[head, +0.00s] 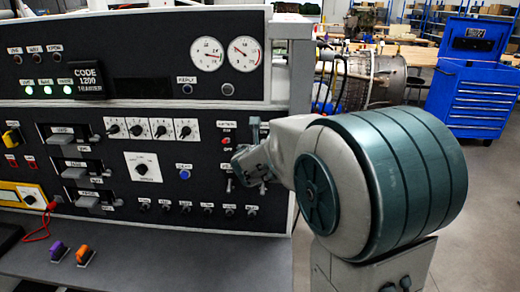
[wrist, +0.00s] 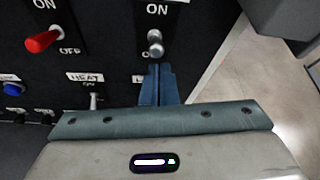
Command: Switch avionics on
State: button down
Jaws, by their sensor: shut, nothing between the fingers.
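One is a red-levered toggle (wrist: 42,41) at upper left, marked ON and OFF. The other is a silver toggle (wrist: 155,42) at upper middle, with ON above it. Their name labels are outside the wrist view, so I cannot tell there which is avionics. In the head view a red-marked switch (head: 227,140) sits left of my gripper, under a label too small to read surely. My gripper (wrist: 158,69) is shut and empty, its tips just below the silver toggle. Contact is unclear.
A small toggle marked HEAT (wrist: 94,101) stands left of my fingers. A blue button (head: 184,174), knobs and several small switches fill the panel nearby. The panel's right edge is close, with open floor beyond. A blue tool cabinet (head: 478,85) stands far right.

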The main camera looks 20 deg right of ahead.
jog(key=shift+a, duration=0.1)
jog(key=shift+r+p, duration=0.65)
jog(key=shift+r, duration=0.1)
notch_tip(320, 180, down, 4)
jog(key=s+b, duration=0.2)
jog(key=b, duration=0.3)
jog(key=s+a+r+p, duration=0.3)
jog(key=s+r, duration=0.3)
jog(key=r, duration=0.1)
jog(key=shift+s, duration=0.2)
